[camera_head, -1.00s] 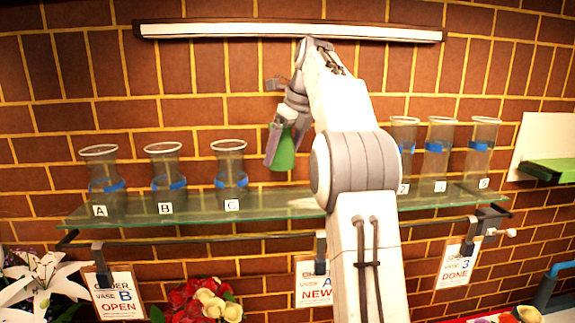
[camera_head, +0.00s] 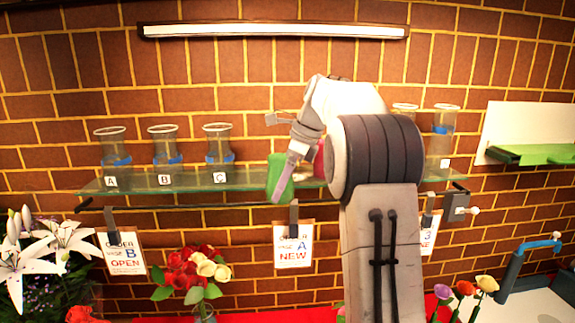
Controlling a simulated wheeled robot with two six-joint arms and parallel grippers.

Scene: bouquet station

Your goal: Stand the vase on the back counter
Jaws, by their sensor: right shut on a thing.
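My right gripper (camera_head: 285,175) points down in front of the glass shelf. It is shut on a green object (camera_head: 279,178), partly covered by its finger; I cannot tell if this is the vase. A small red patch (camera_head: 318,160) shows between the gripper and my right arm; I cannot tell what it is. Clear vases with blue bands stand upright on the shelf behind labels A (camera_head: 115,148), B (camera_head: 166,146) and C (camera_head: 218,144). Another clear vase (camera_head: 443,122) stands at the right, and a further rim (camera_head: 405,107) shows behind my arm. My left gripper is out of view.
The glass shelf (camera_head: 245,178) runs along the brick wall, with order cards (camera_head: 293,245) hanging below. White lilies (camera_head: 22,262) and a red and cream rose bouquet (camera_head: 192,272) stand at lower left. Several coloured flowers (camera_head: 465,288) and a blue handle (camera_head: 538,246) are at lower right.

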